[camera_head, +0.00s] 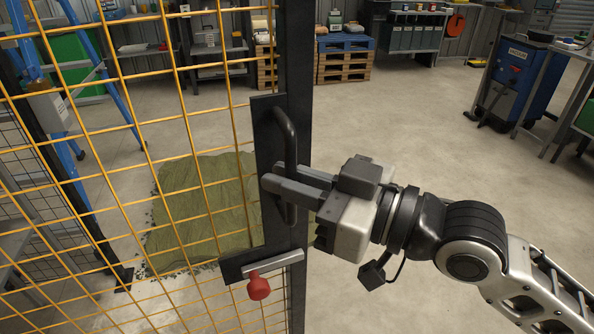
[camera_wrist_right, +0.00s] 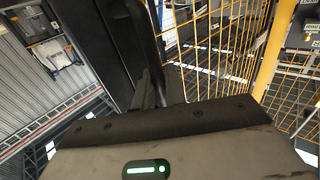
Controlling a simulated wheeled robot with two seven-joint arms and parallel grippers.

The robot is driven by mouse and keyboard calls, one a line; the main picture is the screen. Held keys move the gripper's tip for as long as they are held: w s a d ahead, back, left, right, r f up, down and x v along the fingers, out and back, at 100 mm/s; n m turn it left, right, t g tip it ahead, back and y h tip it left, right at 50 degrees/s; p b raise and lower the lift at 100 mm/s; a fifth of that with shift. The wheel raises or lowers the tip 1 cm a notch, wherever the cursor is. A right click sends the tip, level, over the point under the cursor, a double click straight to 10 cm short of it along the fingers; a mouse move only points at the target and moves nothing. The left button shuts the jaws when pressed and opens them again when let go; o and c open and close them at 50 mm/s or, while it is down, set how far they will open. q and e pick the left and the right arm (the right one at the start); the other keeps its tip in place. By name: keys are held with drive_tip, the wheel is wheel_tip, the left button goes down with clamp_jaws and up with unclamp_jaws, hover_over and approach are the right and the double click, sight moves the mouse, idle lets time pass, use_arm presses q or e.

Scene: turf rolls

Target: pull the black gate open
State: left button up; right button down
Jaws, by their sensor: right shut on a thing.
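The gate is a yellow wire mesh panel (camera_head: 190,110) with a black frame post (camera_head: 296,60) along its right edge. A black plate on it carries a dark vertical bar handle (camera_head: 290,135). Below is a latch bar with a red knob (camera_head: 259,287). My right gripper (camera_head: 277,187) comes from the right and is shut on the handle's lower half. In the right wrist view the handle (camera_wrist_right: 146,40) rises between the fingers, whose tips are mostly hidden by the gripper body. My left gripper is not in view.
Behind the mesh an olive tarp-like heap (camera_head: 195,205) lies on the floor, near a blue ladder (camera_head: 105,75). Pallets (camera_head: 345,60) stand at the back and a blue machine (camera_head: 520,80) at the right. The concrete floor right of the gate is clear.

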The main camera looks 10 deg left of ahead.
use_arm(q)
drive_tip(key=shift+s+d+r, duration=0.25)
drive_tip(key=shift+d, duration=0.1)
use_arm(e)
drive_tip(key=shift+s+d+r, duration=0.1)
drive_tip(key=shift+s+d, duration=0.25)
drive_tip(key=shift+s, duration=0.35)
drive_tip(key=c, duration=1.5)
unclamp_jaws()
drive_tip(key=shift+c, duration=0.2)
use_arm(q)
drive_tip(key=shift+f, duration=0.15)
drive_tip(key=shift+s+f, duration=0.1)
use_arm(e)
drive_tip(key=shift+d, duration=0.1)
use_arm(q)
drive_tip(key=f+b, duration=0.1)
drive_tip(key=b, duration=0.4)
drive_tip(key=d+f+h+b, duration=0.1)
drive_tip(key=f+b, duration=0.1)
drive_tip(key=b, duration=0.2)
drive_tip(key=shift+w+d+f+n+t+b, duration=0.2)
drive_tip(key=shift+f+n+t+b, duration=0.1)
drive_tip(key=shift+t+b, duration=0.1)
use_arm(e)
drive_tip(key=v, duration=1.5)
drive_tip(key=shift+d, duration=0.4)
